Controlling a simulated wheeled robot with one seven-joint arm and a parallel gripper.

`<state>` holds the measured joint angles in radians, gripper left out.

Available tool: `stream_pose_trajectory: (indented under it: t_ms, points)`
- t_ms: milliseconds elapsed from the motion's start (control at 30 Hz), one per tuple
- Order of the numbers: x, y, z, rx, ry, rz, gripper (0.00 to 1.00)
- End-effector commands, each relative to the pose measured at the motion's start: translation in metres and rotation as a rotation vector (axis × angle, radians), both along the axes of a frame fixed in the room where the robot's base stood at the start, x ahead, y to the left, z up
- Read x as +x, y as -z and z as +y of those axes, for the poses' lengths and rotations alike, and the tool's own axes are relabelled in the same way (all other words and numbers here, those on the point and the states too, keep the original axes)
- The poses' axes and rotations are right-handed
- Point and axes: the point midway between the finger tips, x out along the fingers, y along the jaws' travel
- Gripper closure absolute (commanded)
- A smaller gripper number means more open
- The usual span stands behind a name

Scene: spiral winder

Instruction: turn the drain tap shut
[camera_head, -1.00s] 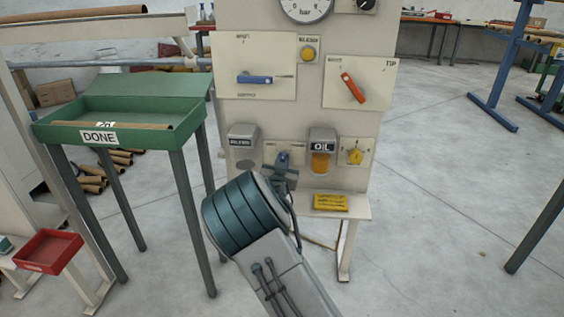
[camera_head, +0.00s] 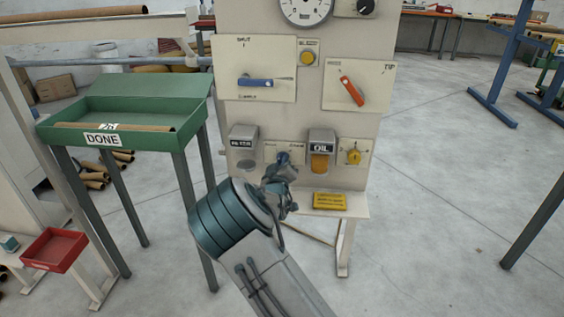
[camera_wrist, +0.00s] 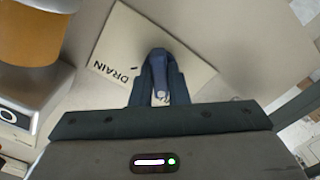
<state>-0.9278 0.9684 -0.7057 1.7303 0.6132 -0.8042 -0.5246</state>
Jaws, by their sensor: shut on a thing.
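The drain tap (camera_wrist: 158,62) is a small dark blue handle on a cream plate (camera_wrist: 112,42) marked DRAIN in the wrist view. In the head view the tap (camera_head: 283,158) shows just above my gripper, low on the cream panel between the filter and oil units. My gripper (camera_wrist: 158,92) is shut on the tap's handle, with one dark finger on each side. In the head view my gripper (camera_head: 282,170) partly covers the tap and its plate. The handle's exact angle is hard to tell there.
The oil unit (camera_head: 320,143) with its amber bowl and a yellow knob (camera_head: 354,156) are to the right. The filter unit (camera_head: 242,137) is to the left. A green DONE tray (camera_head: 85,110) stands further left.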

Motion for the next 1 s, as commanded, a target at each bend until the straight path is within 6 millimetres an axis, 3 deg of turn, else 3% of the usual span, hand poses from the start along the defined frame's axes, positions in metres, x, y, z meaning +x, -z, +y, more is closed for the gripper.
stream_pose_trajectory:
  t_ms: [767, 800, 867, 1000]
  points:
    - [-0.0006, 0.0015, 0.0006, -0.105, -0.002, 0.006, 1.00]
    - [-0.0006, 0.0015, 0.0006, -0.105, -0.002, 0.006, 0.80]
    - [-0.0005, 0.0014, 0.0006, -0.105, -0.001, 0.006, 0.64]
    - [-0.0003, 0.0010, 0.0004, -0.104, -0.001, 0.006, 0.64]
